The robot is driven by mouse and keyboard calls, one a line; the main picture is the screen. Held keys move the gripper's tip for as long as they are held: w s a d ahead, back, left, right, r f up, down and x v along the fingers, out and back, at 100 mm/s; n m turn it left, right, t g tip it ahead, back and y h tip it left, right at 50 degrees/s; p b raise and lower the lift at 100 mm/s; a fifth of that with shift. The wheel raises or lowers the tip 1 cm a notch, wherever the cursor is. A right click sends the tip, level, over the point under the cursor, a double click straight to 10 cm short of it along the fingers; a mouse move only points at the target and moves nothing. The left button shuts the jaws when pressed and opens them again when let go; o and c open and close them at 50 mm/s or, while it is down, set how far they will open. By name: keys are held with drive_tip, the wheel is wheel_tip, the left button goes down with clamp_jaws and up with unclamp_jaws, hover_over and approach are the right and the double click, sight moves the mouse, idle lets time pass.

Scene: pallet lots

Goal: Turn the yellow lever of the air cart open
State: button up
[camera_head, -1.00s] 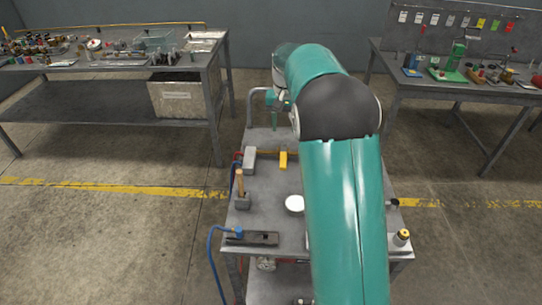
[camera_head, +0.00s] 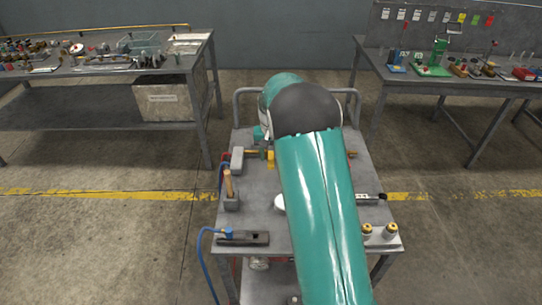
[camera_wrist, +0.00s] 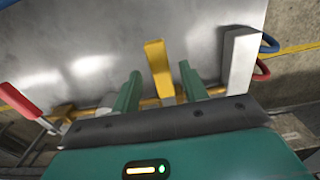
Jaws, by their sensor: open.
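The yellow lever (camera_head: 271,160) stands up from a brass pipe near the back left of the air cart's grey top (camera_head: 258,215). In the wrist view the lever (camera_wrist: 157,68) appears between the two green fingers of my gripper (camera_wrist: 159,72), with a gap on both sides. The fingers are open and hold nothing. I cannot tell how deep the lever sits between them. In the head view my arm hides most of my gripper; a green finger (camera_head: 263,149) shows just beside the lever.
A grey block (camera_wrist: 240,58) with blue and red hoses stands right of the lever in the wrist view. A red handle (camera_wrist: 22,102) lies at the left. A wooden-handled tool (camera_head: 229,186) and a black block (camera_head: 242,238) are on the cart. Benches stand behind on both sides.

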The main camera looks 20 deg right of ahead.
drive_tip(key=shift+w+f, duration=0.1)
drive_tip(key=shift+f, duration=0.35)
clamp_jaws()
